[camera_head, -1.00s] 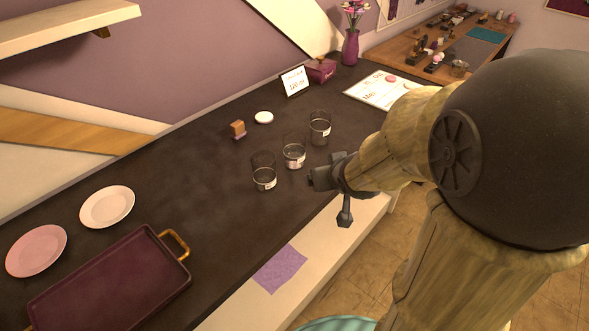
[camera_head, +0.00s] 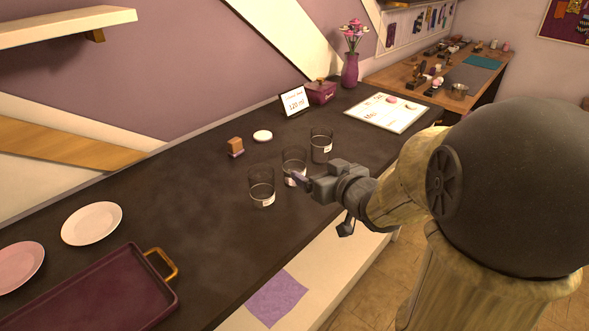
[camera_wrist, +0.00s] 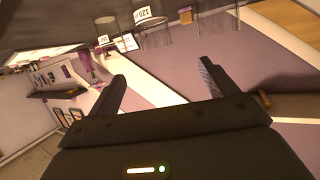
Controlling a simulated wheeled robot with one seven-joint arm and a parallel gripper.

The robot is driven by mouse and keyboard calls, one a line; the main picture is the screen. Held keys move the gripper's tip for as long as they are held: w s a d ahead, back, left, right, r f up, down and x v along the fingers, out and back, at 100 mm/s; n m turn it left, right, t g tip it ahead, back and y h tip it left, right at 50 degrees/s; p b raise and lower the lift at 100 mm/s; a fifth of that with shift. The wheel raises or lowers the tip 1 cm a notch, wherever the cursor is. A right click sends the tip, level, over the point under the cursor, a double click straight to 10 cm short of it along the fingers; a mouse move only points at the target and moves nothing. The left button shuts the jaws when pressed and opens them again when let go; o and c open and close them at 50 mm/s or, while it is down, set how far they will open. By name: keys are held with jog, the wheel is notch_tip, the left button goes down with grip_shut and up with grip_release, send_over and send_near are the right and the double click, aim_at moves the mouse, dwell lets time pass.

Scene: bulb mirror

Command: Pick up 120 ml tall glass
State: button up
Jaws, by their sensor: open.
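Three clear glasses with small white labels stand in a row on the dark counter: a left one (camera_head: 262,188), a middle one (camera_head: 292,162) and a right one (camera_head: 321,146). The labels are too small to read in the head view.
A card reading 120 ml (camera_head: 295,101), a purple box (camera_head: 321,92) and a vase (camera_head: 350,70) stand behind. A small wooden-topped block (camera_head: 235,147) and a white disc (camera_head: 262,136) lie behind the glasses. A tray (camera_head: 90,300) and plates are at left.

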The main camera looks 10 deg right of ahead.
aim_at(298, 159)
jog(key=shift+w+a+r+p, duration=0.15)
jog(key=shift+w+p, duration=0.15)
jog(key=shift+p, duration=0.75)
jog(key=shift+w+a+f+p, duration=0.1)
jog(key=shift+w+p, duration=0.2)
jog(key=shift+p, duration=0.7)
jog(key=shift+w+p, duration=0.15)
jog(key=shift+p, duration=0.7)
jog(key=p, duration=0.5)
jog(key=shift+w+p, duration=0.2)
jog(key=shift+p, duration=0.1)
jog(key=x, duration=0.3)
jog(key=p+x, duration=0.1)
jog(key=x, duration=0.2)
jog(key=p+x, duration=0.1)
jog(key=x, duration=0.3)
jog(key=shift+s+d+f, duration=0.1)
jog(key=shift+d+f, duration=0.1)
jog(key=shift+f, duration=0.2)
jog(key=shift+d+p+x, duration=0.15)
jog(key=shift+p+x, duration=0.35)
jog(key=shift+x, duration=0.85)
jog(key=shift+d+p+x, duration=0.15)
jog(key=shift+p+x, duration=0.35)
jog(key=shift+x, duration=0.8)
jog(key=shift+f, duration=0.1)
jog(key=shift+c, duration=0.5)
